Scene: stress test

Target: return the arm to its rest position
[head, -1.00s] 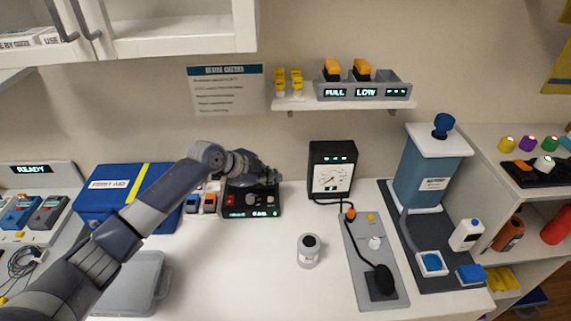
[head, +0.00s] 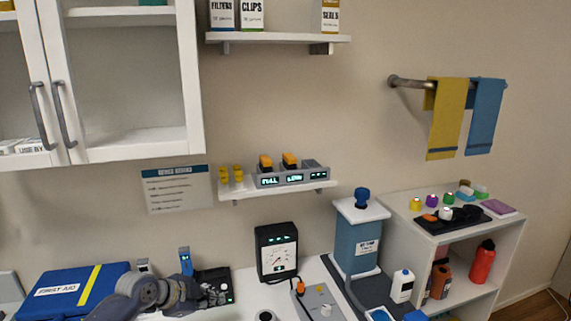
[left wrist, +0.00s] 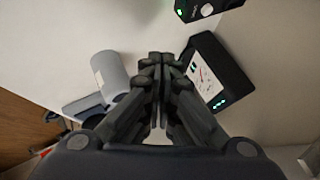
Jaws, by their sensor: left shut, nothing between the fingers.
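My left arm comes in from the bottom left of the head view. Its gripper (head: 222,294) is in front of a dark device with small lights (head: 226,271) and covers part of it. In the left wrist view the dark fingers (left wrist: 160,62) meet at their tips, with nothing between them. Below them in that view are the white counter (left wrist: 60,50), a pale jar (left wrist: 109,74) to the left and the black gauge box (left wrist: 222,72) to the right. My right gripper does not show.
A blue first aid box (head: 75,292) stands left of the gripper. The gauge box (head: 276,250) and a blue dispenser (head: 358,240) stand to its right. A wall shelf (head: 280,189) holds a grey tray, and a white cabinet (head: 130,100) hangs above left.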

